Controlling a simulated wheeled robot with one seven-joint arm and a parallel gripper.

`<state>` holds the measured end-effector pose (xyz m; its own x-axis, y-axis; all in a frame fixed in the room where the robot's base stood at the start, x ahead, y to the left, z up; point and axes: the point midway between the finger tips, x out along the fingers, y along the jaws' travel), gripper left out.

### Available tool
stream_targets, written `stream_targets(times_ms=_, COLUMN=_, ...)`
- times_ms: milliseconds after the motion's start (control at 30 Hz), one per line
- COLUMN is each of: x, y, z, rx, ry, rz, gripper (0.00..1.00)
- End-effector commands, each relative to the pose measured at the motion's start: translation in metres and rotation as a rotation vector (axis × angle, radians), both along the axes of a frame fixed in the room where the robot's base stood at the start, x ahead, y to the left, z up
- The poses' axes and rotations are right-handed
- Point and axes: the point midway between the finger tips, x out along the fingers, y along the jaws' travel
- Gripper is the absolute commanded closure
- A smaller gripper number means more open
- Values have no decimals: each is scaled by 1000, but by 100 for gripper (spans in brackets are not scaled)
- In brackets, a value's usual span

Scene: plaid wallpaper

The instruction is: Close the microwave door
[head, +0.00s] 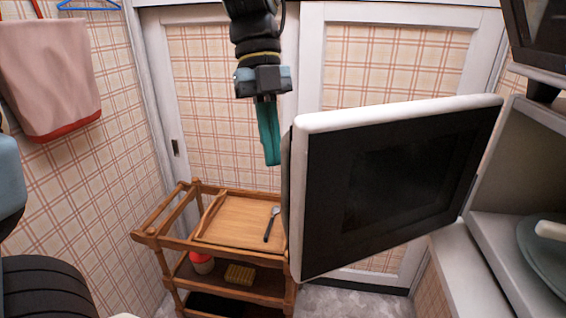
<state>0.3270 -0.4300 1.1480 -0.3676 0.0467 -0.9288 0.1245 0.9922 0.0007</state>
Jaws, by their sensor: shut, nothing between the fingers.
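The microwave door (390,185) stands wide open in the head view, its dark window and white frame facing me. It reaches out to the left from the microwave (520,230) at the right edge, whose grey inside is exposed. A plate (545,262) shows inside, partly cut off by the frame. My gripper (271,160) hangs pointing down just left of the door's free upper edge, with its teal fingers shut and empty. I cannot tell whether the fingers touch the door. The door's far side is hidden.
A wooden trolley (150,238) stands low behind the door, with a utensil (271,224) on its top. A pink towel (50,78) hangs on the left wall. Another dark appliance (540,38) sits at the upper right. Sliding panels (215,130) close off the back.

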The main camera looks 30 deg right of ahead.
Motion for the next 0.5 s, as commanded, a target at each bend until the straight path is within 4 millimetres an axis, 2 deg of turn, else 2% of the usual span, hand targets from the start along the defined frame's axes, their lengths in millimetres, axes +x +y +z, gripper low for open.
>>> stream_targets(times_ms=100, x=-10, y=2, z=-19, rx=5, ry=3, rz=-1, gripper=100)
stream_targets(times_ms=300, x=-37, y=5, z=-15, rx=0, ry=2, rz=-1, gripper=100)
stream_targets(times_ms=500, x=-47, y=6, z=-18, rx=-1, ry=1, rz=3, gripper=100)
